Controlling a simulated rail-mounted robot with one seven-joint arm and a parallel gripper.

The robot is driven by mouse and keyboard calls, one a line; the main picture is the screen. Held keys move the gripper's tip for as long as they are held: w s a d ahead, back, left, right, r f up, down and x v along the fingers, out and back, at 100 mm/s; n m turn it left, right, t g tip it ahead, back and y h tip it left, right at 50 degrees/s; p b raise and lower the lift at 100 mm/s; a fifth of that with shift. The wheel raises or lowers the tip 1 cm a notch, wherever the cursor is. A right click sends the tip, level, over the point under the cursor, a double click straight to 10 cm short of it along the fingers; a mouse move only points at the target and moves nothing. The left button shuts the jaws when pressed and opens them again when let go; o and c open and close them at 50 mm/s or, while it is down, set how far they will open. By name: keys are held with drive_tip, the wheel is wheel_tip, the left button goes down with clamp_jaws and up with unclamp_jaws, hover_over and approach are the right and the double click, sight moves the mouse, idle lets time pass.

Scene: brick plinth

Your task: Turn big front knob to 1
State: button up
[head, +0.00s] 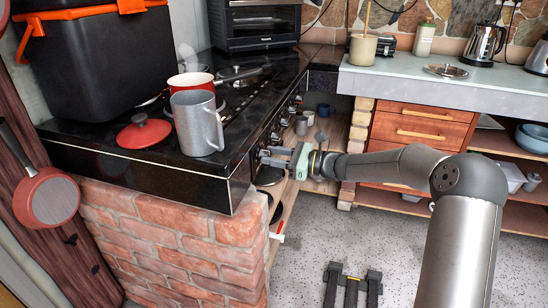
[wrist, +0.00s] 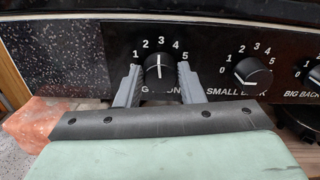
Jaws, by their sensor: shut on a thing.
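The big front knob (wrist: 158,68) is a round black knob on the black stove panel, in the middle of the wrist view. Its white mark points about straight up, close to the 3. The numbers 1 to 5 show around it; the lower left of the dial and most of its label are hidden behind my gripper. My gripper (wrist: 158,83) has one grey finger on each side of the knob and is shut on it. In the head view, my gripper (head: 270,157) is at the stove's front face, and the knob is hidden there.
The small back knob (wrist: 253,73) sits just right, its mark toward 0, with the big back knob (wrist: 315,75) beyond. A grey jug (head: 197,125), a red lid (head: 144,131) and a red pot (head: 190,82) stand on the stove top. A brick plinth (head: 170,230) is below.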

drive_tip(key=shift+s+f+n+b, duration=0.1)
drive_tip(key=shift+n+b, duration=1.65)
drive_tip(key=shift+n, duration=0.8)
drive_tip(key=shift+s+f+n+b, duration=0.1)
drive_tip(key=shift+n+b, duration=1.65)
drive_tip(key=shift+n, duration=0.8)
drive_tip(key=o, duration=1)
drive_tip(key=shift+r, duration=0.1)
drive_tip(key=p+v, duration=0.3)
drive_tip(key=v, duration=1.4)
drive_tip(key=shift+d, duration=0.2)
